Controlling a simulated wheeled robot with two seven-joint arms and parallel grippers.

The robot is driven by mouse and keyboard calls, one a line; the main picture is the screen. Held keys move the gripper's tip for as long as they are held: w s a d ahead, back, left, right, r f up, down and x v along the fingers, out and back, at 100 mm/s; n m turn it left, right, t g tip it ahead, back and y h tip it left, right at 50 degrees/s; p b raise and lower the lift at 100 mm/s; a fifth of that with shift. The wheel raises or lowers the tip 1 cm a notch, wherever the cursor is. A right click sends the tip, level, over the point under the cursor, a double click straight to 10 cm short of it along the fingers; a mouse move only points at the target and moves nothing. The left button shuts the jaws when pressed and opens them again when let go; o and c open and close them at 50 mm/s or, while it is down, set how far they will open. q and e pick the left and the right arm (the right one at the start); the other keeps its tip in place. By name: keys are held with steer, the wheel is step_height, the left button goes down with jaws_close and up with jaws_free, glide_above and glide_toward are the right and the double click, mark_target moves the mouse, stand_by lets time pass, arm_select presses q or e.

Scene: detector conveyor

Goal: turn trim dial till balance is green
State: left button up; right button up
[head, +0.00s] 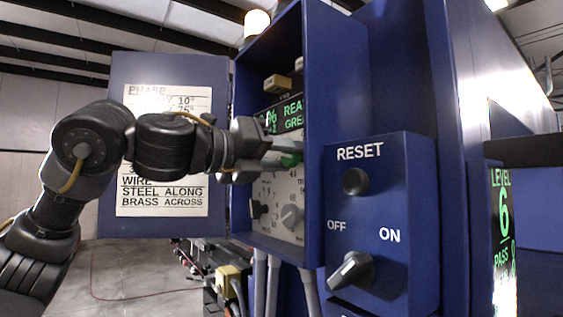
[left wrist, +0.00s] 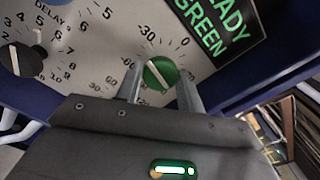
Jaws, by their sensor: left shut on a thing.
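The green dial (left wrist: 160,73) with a white pointer line sits on the light panel, ringed by numbers such as -30 and 0; I take it for the trim dial. My left gripper (left wrist: 162,85) is shut on it, one finger on each side. In the head view the left gripper (head: 279,155) reaches into the open blue cabinet, and a bit of the green dial (head: 290,160) shows between its fingers. The display (head: 280,118) above shows green text, partly hidden; in the left wrist view the display (left wrist: 222,30) reads "...ADY" and "GREEN".
A black delay dial (left wrist: 22,60) is beside the green one. A grey knob (head: 291,217) sits lower on the panel. The cabinet's open door (head: 112,150) with a printed sheet is behind my left arm. The reset box (head: 395,200) with a switch stands to the right.

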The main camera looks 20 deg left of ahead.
arm_select(q)
steer(key=shift+n, duration=0.4)
steer(key=o, duration=1)
steer(key=shift+w, duration=0.1)
steer(key=shift+a, duration=0.1)
steer(key=shift+s+a+b, duration=0.2)
steer(key=shift+s+b, duration=0.2)
steer(key=b+v, duration=0.3)
steer(key=v, duration=0.7)
steer(key=shift+w, duration=0.1)
